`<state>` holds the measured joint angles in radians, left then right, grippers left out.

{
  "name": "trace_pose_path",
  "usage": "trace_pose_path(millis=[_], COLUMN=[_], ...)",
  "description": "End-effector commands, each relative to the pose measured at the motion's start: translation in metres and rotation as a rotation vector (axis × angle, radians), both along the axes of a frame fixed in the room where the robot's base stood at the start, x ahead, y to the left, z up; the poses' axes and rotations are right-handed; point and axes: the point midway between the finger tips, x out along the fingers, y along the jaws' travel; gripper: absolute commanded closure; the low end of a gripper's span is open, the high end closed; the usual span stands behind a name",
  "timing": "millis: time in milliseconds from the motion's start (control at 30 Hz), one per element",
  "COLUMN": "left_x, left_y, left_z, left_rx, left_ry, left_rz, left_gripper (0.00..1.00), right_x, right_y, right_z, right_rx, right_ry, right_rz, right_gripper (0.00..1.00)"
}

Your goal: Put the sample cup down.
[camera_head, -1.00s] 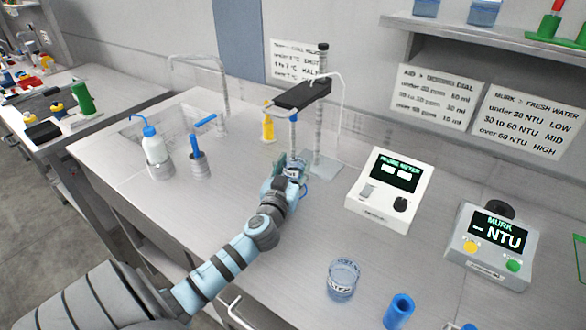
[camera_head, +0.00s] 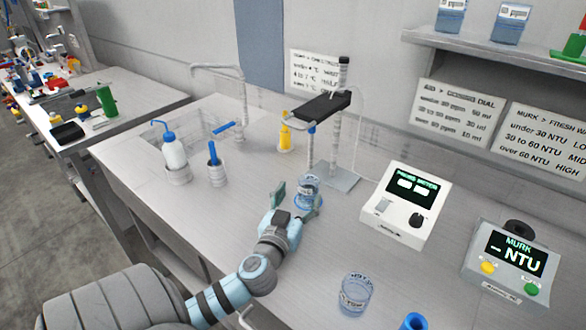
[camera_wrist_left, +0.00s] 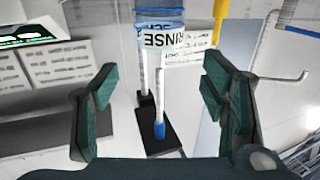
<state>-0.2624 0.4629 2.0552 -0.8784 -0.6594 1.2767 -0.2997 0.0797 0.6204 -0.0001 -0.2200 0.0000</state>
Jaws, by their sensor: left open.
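A clear bluish cup (camera_head: 308,188) with a printed label stands upright on the steel counter, in front of the probe stand (camera_head: 338,177). I take it as the sample cup. My left gripper (camera_head: 297,203) is open, its fingers spread at the near side of this cup; I cannot tell whether they touch it. In the left wrist view the open fingers (camera_wrist_left: 160,95) have nothing gripped between them. A bluish cup (camera_wrist_left: 160,18) shows beyond them at the top edge, near lettering reading RINSE. My right gripper is not in view.
A second clear cup (camera_head: 355,293) stands at the front. The probe meter (camera_head: 407,205) and the Murk meter (camera_head: 512,263) stand to the right. A wash bottle (camera_head: 173,155), a blue-handled tool in a holder (camera_head: 216,172) and a yellow bottle (camera_head: 285,135) stand behind left. Counter left of the gripper is clear.

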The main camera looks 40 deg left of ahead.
Motion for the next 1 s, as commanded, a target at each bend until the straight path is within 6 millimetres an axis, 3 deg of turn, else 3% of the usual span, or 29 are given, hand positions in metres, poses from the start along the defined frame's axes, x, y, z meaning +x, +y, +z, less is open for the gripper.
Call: trace_pose_path(millis=[100, 300, 867, 1000], left_x=[-0.019, -0.034, -0.034, -0.034], left_y=[-0.009, -0.015, -0.016, -0.016], left_z=[-0.001, 0.001, 0.003, 0.02], left_rx=[0.0, 0.001, 0.002, 0.002], left_ry=[0.0, -0.003, -0.005, -0.005], left_rz=[-0.001, 0.0, -0.002, -0.002], left_gripper=[0.33, 0.33, 0.33, 0.33], right_x=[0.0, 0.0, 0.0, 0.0], right_y=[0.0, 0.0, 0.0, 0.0], right_z=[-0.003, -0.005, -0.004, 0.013], right_rx=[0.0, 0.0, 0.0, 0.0], right_ry=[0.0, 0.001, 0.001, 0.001], right_rz=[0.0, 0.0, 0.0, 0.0], right_gripper=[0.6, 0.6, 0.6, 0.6])
